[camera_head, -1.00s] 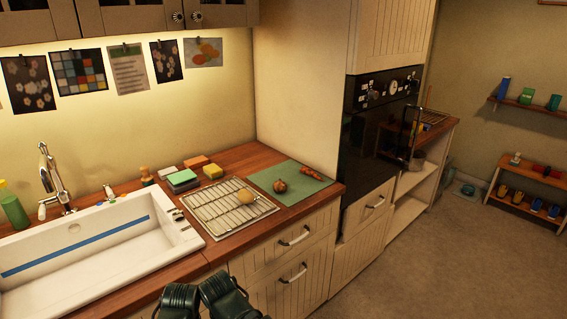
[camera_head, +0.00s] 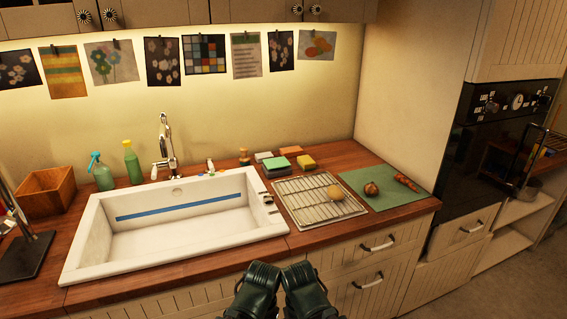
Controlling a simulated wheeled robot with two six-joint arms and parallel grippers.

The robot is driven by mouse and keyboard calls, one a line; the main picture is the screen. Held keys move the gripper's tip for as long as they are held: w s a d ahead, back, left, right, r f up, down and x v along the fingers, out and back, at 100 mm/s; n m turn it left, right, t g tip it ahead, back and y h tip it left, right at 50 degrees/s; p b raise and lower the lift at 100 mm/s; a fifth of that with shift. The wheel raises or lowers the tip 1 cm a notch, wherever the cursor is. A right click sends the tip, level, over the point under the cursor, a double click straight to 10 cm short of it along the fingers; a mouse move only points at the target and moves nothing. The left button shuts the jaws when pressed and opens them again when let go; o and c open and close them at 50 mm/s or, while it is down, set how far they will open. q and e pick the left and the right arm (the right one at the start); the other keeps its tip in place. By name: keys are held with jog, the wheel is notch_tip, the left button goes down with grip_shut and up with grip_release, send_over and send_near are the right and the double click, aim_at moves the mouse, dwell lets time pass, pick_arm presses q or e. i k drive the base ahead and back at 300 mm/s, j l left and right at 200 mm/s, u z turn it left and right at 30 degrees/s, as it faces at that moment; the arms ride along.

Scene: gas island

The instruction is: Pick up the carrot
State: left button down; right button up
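The carrot (camera_head: 405,183) is a small orange vegetable lying at the right part of a green cutting mat (camera_head: 411,198) on the wooden counter. A round brown onion (camera_head: 371,190) lies on the same mat, left of the carrot and apart from it. Two dark green parts of my arms show at the bottom centre, in front of the counter and well below the carrot. No gripper fingers can be made out, and nothing of mine touches the carrot.
A wire rack (camera_head: 306,205) with a yellowish round item (camera_head: 334,192) stands left of the mat. Sponges (camera_head: 278,163) lie behind it. A white sink (camera_head: 175,228) is further left. A tall cabinet wall (camera_head: 415,95) and dark oven (camera_head: 485,150) bound the right.

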aim_at(399, 177)
jog(key=i+l, duration=0.1)
jog(key=l, duration=0.35)
jog(key=i+l, duration=0.1)
jog(key=l, duration=0.35)
jog(key=i+l, duration=0.1)
jog(key=l, duration=0.35)
jog(key=i+l, duration=0.1)
jog(key=l, duration=0.35)
